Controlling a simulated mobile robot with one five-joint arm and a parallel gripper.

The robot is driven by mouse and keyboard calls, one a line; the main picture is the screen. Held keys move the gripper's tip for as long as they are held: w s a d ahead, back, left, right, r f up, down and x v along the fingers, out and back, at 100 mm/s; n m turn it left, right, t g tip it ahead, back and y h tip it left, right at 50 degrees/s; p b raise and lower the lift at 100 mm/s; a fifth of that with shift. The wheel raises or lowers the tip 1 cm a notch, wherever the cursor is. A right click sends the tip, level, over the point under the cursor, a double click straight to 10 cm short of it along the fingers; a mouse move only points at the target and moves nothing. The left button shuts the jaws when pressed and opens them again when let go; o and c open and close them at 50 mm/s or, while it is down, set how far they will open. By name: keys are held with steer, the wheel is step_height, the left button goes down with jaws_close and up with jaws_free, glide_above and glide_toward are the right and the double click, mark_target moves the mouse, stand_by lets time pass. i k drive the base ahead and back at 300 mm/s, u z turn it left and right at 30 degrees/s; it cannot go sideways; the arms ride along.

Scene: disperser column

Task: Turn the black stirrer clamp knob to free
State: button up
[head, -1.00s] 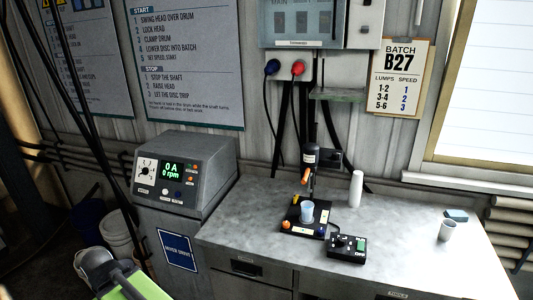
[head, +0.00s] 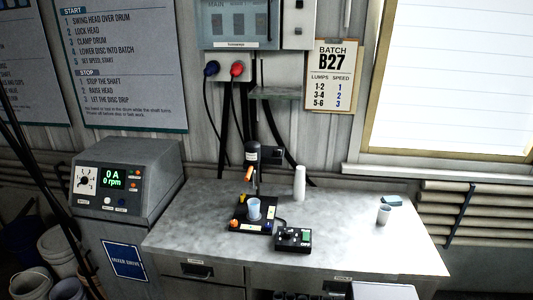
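The small bench stirrer stands on the grey bench. Its black motor head (head: 252,151) is on an upright post, with a dark clamp block (head: 272,153) beside it; I cannot make out the black clamp knob or its setting at this size. An orange handle (head: 248,173) sticks out below the head. A pale blue cup (head: 254,208) stands on the black base (head: 240,222), which has coloured knobs at its corners. A black control box (head: 292,239) with a knob on top sits in front, to the right. My gripper is not in view.
A grey drive cabinet (head: 130,178) reading 0 A and 0 rpm stands left of the bench (head: 350,240). A white cup stack (head: 299,182), a small cup (head: 384,214) and a blue sponge-like block (head: 392,201) are on the bench. Buckets (head: 32,284) stand at lower left. The bench front right is clear.

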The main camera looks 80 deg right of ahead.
mark_target(278, 152)
steer(key=u, duration=0.05)
steer(key=k, duration=1.6)
steer(key=z, duration=1.25)
steer(key=i, duration=1)
steer(key=u, duration=0.05)
